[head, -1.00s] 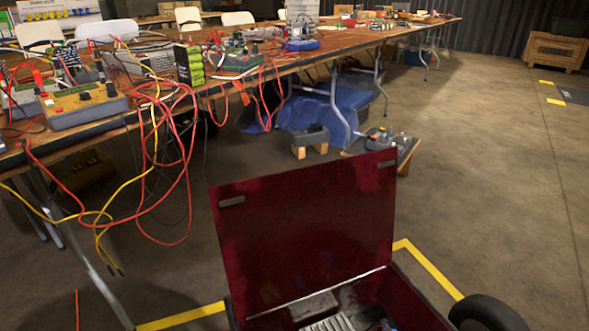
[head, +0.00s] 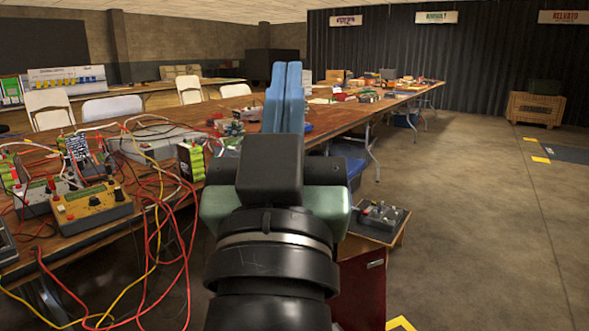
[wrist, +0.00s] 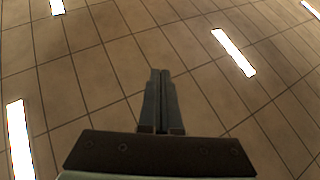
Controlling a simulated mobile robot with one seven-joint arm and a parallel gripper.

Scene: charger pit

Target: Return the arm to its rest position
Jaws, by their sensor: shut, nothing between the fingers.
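My gripper (head: 286,72) stands in the middle of the head view with its two blue fingers pointing up. The fingers are together with nothing between them. My black and green wrist and arm rise from the bottom edge and hide part of the long table behind. In the wrist view my gripper (wrist: 159,72) is also shut and empty, seen against a tiled ceiling with bright light strips.
A long wooden table (head: 90,232) with meters, boxes and tangled red and yellow leads runs along the left. Open floor (head: 480,230) lies to the right.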

